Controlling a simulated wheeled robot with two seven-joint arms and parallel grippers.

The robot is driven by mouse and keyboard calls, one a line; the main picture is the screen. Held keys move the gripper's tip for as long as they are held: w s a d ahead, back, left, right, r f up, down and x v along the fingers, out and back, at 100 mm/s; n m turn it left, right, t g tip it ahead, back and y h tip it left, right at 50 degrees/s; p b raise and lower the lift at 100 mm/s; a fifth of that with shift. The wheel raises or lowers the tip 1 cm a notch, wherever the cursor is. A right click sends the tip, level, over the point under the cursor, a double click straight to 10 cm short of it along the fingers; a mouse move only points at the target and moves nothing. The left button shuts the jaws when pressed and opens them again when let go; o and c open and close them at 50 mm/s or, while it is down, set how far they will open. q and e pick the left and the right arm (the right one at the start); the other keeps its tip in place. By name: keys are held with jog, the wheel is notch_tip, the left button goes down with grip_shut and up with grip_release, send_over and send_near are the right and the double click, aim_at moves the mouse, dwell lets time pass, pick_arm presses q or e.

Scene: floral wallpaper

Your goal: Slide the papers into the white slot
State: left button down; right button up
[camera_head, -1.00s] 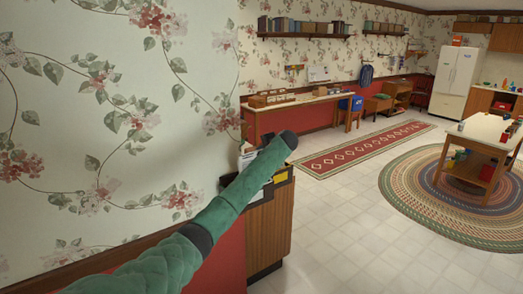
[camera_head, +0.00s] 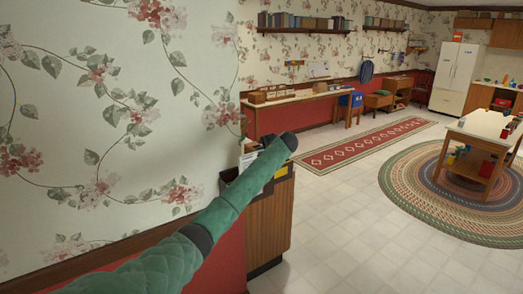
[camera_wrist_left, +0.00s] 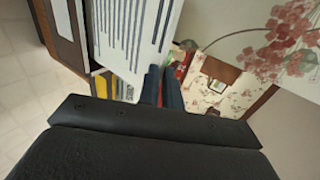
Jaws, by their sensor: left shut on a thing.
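My left gripper (camera_wrist_left: 161,88) is shut on white papers (camera_wrist_left: 130,35) with dark printed lines, seen in the left wrist view. In the head view my green-sleeved left arm reaches from the lower left to a black end (camera_head: 288,141) over a wooden cabinet (camera_head: 268,228). Yellow also shows below the papers in the wrist view (camera_wrist_left: 103,87). I cannot make out the white slot clearly. My right gripper is not in view.
The floral wall (camera_head: 110,120) runs close along the left of my arm. A long desk (camera_head: 300,97) stands farther along it. A table (camera_head: 480,132) stands on a round rug (camera_head: 410,190) at the right.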

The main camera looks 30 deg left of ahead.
pick_arm(q)
notch_tip(320, 180, down, 7)
jog(key=b, duration=0.2)
jog(key=shift+r, duration=0.15)
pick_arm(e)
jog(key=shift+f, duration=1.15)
pick_arm(q)
jog(key=c, duration=1.5)
grip_release()
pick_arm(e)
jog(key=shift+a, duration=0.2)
